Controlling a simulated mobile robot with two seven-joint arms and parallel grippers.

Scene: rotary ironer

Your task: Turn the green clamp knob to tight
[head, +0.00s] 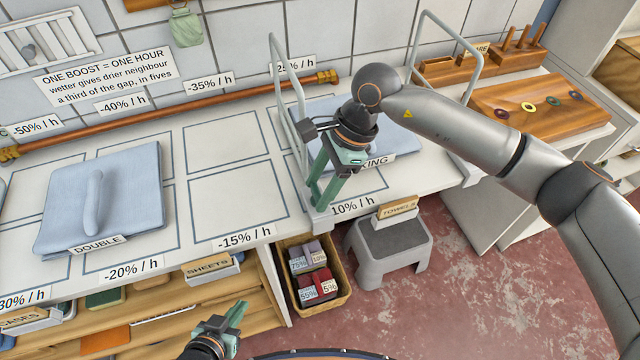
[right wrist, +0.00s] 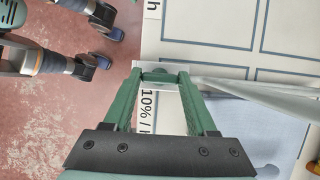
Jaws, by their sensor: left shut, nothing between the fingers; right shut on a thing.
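The green clamp knob (right wrist: 159,75) shows in the right wrist view between my right fingertips, at the table edge by the grey rail's foot. My right gripper (head: 318,203) points down at the front edge of the table in the head view, shut on the knob. The fingers hide most of the knob there, and I cannot tell how tight it is. The grey clamp base (head: 320,222) sits on the table edge just below the fingertips. My left gripper (head: 238,309) is shut and empty, low in the head view, in front of the shelves and away from the knob.
Grey rail frames (head: 276,75) rise from the table on both sides of a folded blue cloth (head: 400,138). Another folded cloth (head: 130,190) lies at left. A basket (head: 340,298) and a grey stool (head: 392,245) stand below the edge. The marked squares between are bare.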

